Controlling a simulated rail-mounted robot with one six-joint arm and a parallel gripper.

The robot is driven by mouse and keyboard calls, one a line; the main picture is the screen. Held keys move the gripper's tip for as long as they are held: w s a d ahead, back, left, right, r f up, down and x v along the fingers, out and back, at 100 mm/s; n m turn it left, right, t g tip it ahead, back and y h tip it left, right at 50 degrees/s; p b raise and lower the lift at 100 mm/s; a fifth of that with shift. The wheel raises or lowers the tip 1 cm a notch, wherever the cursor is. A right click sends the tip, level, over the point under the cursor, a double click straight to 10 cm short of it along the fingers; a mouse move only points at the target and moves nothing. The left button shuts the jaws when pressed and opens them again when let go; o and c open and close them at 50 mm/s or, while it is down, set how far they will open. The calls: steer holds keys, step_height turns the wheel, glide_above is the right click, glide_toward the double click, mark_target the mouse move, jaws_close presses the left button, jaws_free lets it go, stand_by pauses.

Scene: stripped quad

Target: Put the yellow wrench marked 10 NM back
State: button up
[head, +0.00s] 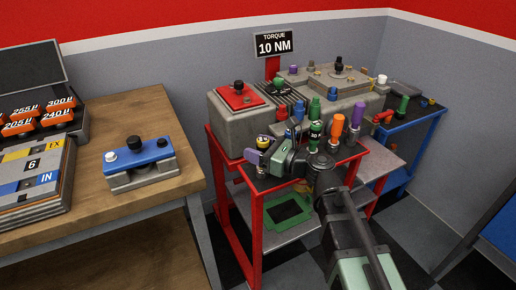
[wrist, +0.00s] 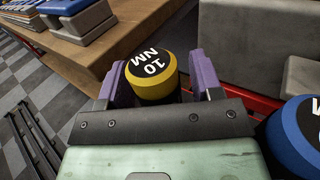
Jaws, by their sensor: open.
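The yellow wrench (wrist: 150,88) shows its round yellow end with a black top marked 10 NM in the wrist view. In the head view its small yellow end (head: 264,142) shows at the front left corner of the red-framed stand. My gripper (wrist: 160,76) is open, with one purple finger on each side of the yellow end. The fingers are around it, and I cannot tell whether either touches it. In the head view my gripper (head: 266,154) comes in low from the right. The wrench's lower part is hidden by my gripper.
A blue-capped tool (wrist: 301,122) stands close on the right in the wrist view. Green (head: 315,133), orange (head: 337,130) and purple (head: 356,116) handled tools crowd the stand (head: 252,215). A TORQUE 10 NM sign (head: 275,44) rises behind. A wooden bench (head: 110,225) is at left.

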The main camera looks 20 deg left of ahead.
steer(key=shift+r, duration=0.2)
steer(key=v, duration=1.2)
steer(key=s+d+f+n+g+h, duration=0.2)
steer(key=s+d+f+n+h, duration=0.1)
steer(key=d+f+n+h, duration=0.75)
steer(key=s+d+f+n+g+h, duration=0.1)
steer(key=s+d+f+n+h, duration=0.1)
steer(key=d+f+n+h, duration=0.25)
steer(key=s+d+f+n+g+h, duration=0.1)
steer(key=d+f+n+h, duration=0.15)
steer(key=d+n, duration=0.4)
step_height(320, 180, up, 19)
steer(key=d+m+p, duration=0.1)
steer(key=d+p, duration=0.1)
steer(key=p, duration=1.7)
steer(key=shift+s, duration=0.15)
